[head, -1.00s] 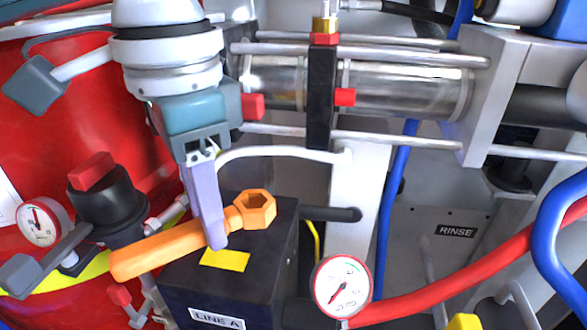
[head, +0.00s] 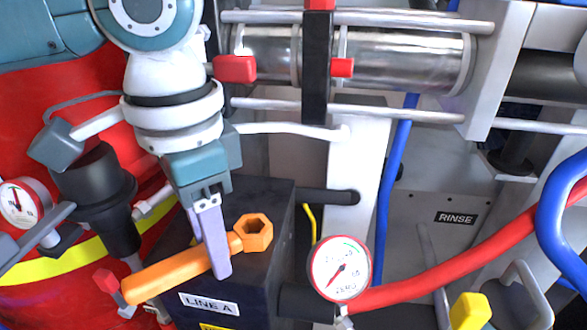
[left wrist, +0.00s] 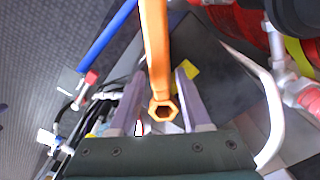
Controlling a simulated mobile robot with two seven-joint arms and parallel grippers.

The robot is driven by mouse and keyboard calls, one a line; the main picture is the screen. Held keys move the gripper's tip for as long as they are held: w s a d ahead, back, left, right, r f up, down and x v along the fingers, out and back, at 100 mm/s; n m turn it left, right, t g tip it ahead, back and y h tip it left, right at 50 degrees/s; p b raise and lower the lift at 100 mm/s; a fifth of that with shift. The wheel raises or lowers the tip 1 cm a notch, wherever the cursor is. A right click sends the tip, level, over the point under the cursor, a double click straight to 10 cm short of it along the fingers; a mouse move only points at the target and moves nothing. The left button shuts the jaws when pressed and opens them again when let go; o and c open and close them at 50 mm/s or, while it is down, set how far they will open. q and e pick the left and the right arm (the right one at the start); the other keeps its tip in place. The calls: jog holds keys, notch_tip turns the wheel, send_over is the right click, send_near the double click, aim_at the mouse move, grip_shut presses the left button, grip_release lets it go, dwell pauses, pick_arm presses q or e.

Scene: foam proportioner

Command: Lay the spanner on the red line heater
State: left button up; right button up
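The orange spanner (head: 180,273) lies across the top of the dark heater box (head: 272,205) labelled LINE A. Its ring end is over the top, and its handle reaches out past the left edge. Whether it fully touches the top is hard to tell. My left gripper (head: 214,262) straddles the handle near the ring. In the left wrist view the spanner (left wrist: 156,50) runs between the fingers (left wrist: 161,75), with narrow gaps beside it, so the gripper looks slightly open. My right gripper is not in view.
A gauge (head: 340,268) and a red hose (head: 450,268) sit right of the heater. A black valve (head: 95,190) and another gauge (head: 24,203) are at left. Metal rods and a cylinder (head: 400,62) cross behind. A RINSE plate (head: 455,218) is farther right.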

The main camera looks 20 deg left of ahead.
pick_arm(q)
jog(key=shift+o, duration=0.9)
jog(key=shift+r, duration=0.2)
notch_tip(320, 180, up, 12)
jog(key=p, duration=0.5)
jog(key=s+d+f+t+h, duration=0.3)
jog(key=s+d+f+h, duration=0.15)
jog(key=d+f, duration=0.4)
jog(key=s+a+f+n+y, duration=0.2)
jog(key=s+a+n+y, duration=0.2)
jog(key=s+a, duration=0.4)
jog(key=shift+s+a+t, duration=0.15)
jog(key=shift+s+t, duration=0.05)
jog(key=shift+t, duration=0.1)
